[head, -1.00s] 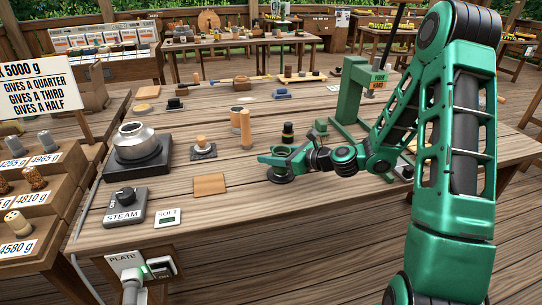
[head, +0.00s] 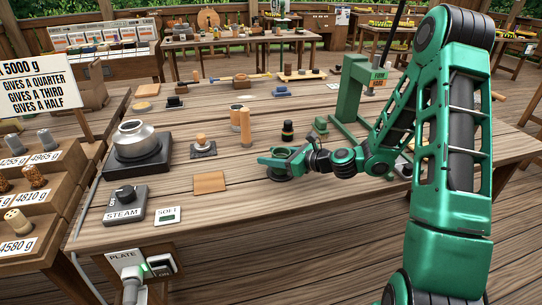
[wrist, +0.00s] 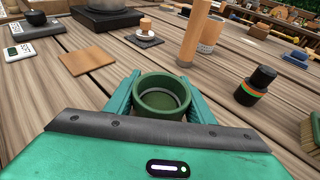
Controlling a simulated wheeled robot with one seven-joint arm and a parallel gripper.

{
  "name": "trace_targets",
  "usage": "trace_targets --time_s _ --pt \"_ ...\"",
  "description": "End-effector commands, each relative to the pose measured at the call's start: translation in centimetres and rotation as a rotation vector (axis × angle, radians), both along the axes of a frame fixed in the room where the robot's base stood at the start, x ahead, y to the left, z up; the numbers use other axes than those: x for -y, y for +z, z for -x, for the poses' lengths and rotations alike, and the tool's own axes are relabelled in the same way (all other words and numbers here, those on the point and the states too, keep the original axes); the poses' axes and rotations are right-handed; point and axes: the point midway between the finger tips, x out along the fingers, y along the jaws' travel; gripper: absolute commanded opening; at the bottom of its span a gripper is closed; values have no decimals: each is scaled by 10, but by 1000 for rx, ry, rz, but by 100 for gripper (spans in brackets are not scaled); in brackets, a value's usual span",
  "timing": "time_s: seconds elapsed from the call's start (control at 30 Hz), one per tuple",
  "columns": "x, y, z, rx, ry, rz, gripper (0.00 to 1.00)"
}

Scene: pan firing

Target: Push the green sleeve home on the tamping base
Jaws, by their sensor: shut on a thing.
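The green sleeve (wrist: 163,110) is a short open ring, upright in the wrist view. My gripper (wrist: 165,88) is shut on it, with one green finger on each side. A grey ring shows inside the sleeve, low down. In the head view my gripper (head: 277,160) is low over the front middle of the table. A dark round edge (head: 279,178) shows just under it; I cannot tell whether this is the tamping base or the sleeve. How far the sleeve sits down on the base is hidden.
A black cylinder with orange and green bands (head: 287,131) stands just behind my gripper. Wooden cylinders (head: 246,128) stand farther back left, and a green press stand (head: 352,92) back right. A flat wooden square (head: 209,182) lies left. The table front is clear.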

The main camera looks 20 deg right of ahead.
Motion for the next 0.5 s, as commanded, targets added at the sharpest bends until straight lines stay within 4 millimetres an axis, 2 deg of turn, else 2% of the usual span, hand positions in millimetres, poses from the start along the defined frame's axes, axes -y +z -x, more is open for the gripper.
trace_targets --time_s 0.27,0.3,0.37,0.4,0.5 --pt "0 -6 0 -1 0 -1 20" --pt "0 -7 0 0 0 0 51" --pt "0 -6 0 0 0 0 65" --pt "0 -6 0 0 0 0 70" --pt "0 -6 0 0 0 0 70"
